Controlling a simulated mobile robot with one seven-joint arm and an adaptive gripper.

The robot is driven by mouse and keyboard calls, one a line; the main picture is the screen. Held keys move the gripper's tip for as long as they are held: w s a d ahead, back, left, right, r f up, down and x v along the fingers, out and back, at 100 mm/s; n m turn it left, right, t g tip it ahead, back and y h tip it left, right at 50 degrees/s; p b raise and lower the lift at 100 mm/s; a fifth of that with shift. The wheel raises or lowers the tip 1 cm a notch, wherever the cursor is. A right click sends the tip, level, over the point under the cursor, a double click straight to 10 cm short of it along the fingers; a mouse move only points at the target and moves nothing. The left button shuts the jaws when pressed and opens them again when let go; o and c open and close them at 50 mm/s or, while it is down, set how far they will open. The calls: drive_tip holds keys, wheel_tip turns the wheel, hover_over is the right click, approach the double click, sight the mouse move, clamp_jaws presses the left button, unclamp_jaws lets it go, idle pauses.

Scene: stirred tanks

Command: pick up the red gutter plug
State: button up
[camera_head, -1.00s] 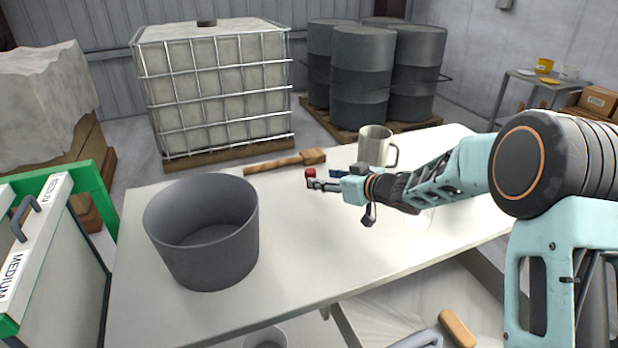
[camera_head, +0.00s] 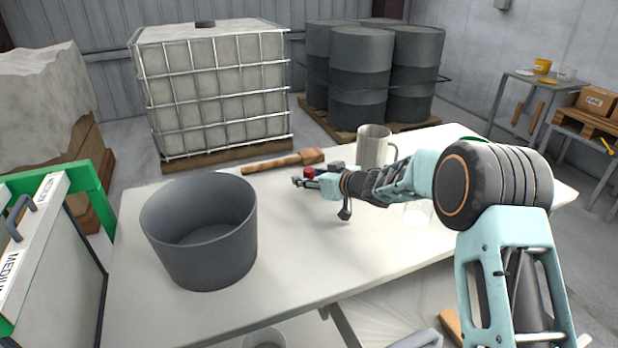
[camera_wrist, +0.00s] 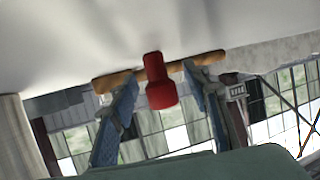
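The red gutter plug (camera_head: 309,172) is on the white table (camera_head: 300,245), near its far side. In the wrist view the plug (camera_wrist: 158,85) is between my two blue-padded fingers, with a narrow gap showing on each side. My gripper (camera_head: 312,180) is low over the table in the head view and is open around the plug. The wrist view is turned over, with the tabletop at the top. The near finger and the gripper body partly hide the plug in the head view.
A wooden mallet (camera_head: 283,161) lies just behind the plug. A metal mug (camera_head: 373,147) stands close to my wrist, to the right. A large grey bucket (camera_head: 200,230) stands at the left. The front middle of the table is clear.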

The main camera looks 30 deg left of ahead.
drive_tip(key=c, duration=0.9)
drive_tip(key=shift+r, duration=0.1)
drive_tip(key=shift+c, duration=0.2)
